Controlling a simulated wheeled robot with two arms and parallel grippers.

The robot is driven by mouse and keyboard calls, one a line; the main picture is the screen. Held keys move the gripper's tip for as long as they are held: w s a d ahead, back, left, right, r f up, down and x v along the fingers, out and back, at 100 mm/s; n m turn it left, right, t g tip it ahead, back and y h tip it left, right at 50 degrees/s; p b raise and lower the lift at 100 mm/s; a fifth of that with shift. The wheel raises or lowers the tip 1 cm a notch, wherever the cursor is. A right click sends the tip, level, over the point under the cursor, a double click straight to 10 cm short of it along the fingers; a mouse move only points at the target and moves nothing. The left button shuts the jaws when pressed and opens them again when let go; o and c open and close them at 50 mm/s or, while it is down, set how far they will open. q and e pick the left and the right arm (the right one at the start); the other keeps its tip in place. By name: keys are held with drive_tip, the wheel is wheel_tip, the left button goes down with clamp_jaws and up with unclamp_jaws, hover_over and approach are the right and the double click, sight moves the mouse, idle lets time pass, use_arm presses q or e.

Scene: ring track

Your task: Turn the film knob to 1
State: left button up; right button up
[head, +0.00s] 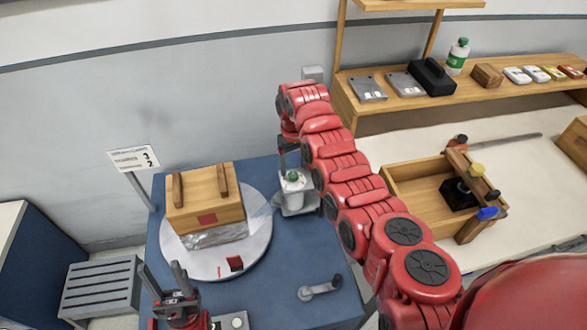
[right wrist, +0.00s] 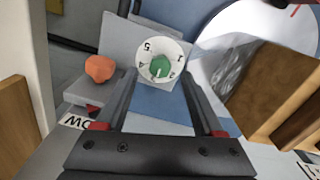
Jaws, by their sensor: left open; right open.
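The film knob (right wrist: 160,66) is green and sits on a white dial (right wrist: 147,57) with printed numbers; 5, 4, 1 and 2 can be made out. A pale mark on the knob points to the dial's lower side in the right wrist view; its exact number is hard to read. In the head view the knob (head: 292,176) is small, on a grey unit on the blue table. My right gripper (right wrist: 158,78) is open, its fingers either side of the knob in the picture; contact cannot be told. My left gripper (head: 165,272) is open and empty at the table's front left.
An orange knob (right wrist: 99,68) sits beside the dial. A wooden box (head: 205,203) stands on a white turntable (head: 258,243) left of the unit. A grey crank handle (head: 320,288) lies in front. A wooden tray (head: 408,172) and a shelf (head: 395,101) are right.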

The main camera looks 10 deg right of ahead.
sight(294, 174)
drive_tip(key=shift+f, duration=1.7)
drive_tip(key=shift+w, duration=0.1)
clamp_jaws()
